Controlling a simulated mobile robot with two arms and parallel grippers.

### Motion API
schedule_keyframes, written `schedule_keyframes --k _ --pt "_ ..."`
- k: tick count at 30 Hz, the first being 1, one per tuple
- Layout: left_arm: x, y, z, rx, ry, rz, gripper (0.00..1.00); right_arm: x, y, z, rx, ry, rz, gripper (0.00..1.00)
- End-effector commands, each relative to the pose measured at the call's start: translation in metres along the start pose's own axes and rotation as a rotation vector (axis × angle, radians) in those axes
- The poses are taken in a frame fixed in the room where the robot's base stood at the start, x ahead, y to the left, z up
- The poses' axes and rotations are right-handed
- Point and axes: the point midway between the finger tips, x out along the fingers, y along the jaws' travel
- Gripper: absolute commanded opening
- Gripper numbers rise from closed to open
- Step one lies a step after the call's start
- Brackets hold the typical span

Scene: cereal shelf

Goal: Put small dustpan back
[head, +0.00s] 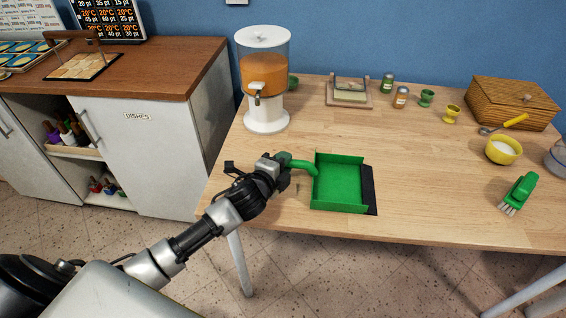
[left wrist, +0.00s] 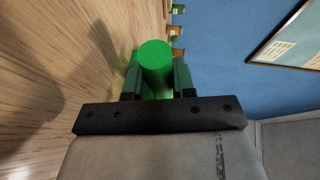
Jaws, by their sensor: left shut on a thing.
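The small green dustpan (head: 338,185) is at the left part of the wooden table (head: 430,190), with its black lip to the right and its handle to the left. I cannot tell whether it touches the table top. My left gripper (head: 284,167) is shut on the dustpan's handle. In the left wrist view the round green handle (left wrist: 156,58) sits between the two fingers of the left gripper (left wrist: 158,80). A green brush (head: 519,192) with pale bristles lies at the right of the table. My right gripper is not in view.
A juice dispenser (head: 264,80) stands at the table's back left. Jars, egg cups, a butter dish (head: 349,92), a yellow bowl (head: 503,149) and a wooden bread box (head: 512,102) line the back and right. A cabinet (head: 165,160) stands left. The table's middle is clear.

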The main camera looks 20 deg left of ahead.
Motion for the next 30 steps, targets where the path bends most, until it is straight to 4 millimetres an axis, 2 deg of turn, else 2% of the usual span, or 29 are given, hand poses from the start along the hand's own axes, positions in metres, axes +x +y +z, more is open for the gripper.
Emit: schedule_keyframes --k 1,5,16,20,30 --pt "0.000 0.001 0.000 0.000 0.000 0.001 0.29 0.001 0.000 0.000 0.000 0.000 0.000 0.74" --pt "0.000 0.001 0.000 0.000 0.000 0.001 0.49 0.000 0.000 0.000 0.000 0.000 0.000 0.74" --pt "-0.003 -0.002 0.000 0.001 0.000 0.001 0.50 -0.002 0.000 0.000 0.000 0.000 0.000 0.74" --pt "-0.021 -0.001 0.000 0.001 0.001 0.002 0.50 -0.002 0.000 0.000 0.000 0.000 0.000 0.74" --pt "-0.091 -0.001 0.000 0.001 0.000 0.002 0.50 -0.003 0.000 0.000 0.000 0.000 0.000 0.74"
